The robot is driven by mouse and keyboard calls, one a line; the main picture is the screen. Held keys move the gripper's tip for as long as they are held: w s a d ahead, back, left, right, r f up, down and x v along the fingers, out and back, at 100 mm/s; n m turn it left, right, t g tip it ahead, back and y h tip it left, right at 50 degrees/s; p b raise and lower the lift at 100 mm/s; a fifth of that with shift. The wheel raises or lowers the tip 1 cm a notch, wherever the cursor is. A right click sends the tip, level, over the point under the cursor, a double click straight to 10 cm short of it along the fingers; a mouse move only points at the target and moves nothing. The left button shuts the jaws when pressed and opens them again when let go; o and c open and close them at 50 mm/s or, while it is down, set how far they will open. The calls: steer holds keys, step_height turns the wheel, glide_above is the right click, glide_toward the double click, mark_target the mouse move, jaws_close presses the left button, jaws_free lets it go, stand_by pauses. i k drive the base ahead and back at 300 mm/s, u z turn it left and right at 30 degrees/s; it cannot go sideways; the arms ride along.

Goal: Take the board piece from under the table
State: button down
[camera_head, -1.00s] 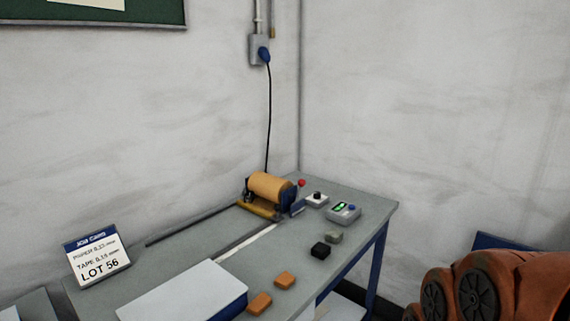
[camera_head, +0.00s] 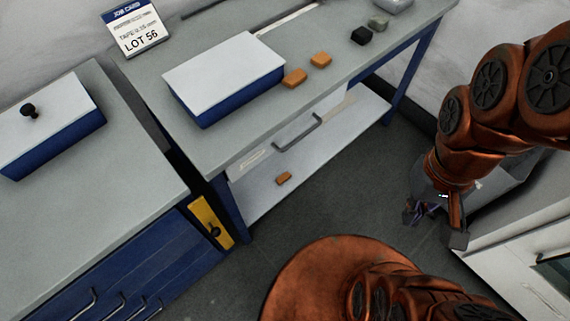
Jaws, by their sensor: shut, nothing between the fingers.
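A small orange-brown board piece (camera_head: 283,178) lies on the pale lower shelf (camera_head: 345,140) under the grey-topped table (camera_head: 235,137). It is near the shelf's front edge, below a drawer handle. Two similar orange pieces lie on the tabletop, one (camera_head: 294,77) beside the white-lidded blue box and one (camera_head: 320,59) behind it. My gripper (camera_head: 434,218) hangs at the right, over the floor, well apart from the table and the shelf piece. It is small in view and its fingers are partly shadowed; it holds nothing I can see.
A white-lidded blue box (camera_head: 225,75) and a black block (camera_head: 361,36) stand on the table. A drawer with a grey handle (camera_head: 298,133) sits above the shelf. A blue drawer cabinet (camera_head: 130,265) is at left, a white cabinet (camera_head: 520,262) at right. Dark floor (camera_head: 330,210) between is clear.

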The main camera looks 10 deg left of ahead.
mark_target(281, 179)
steer(key=z, duration=1)
steer(key=k, duration=1.6)
steer(key=u, duration=1.65)
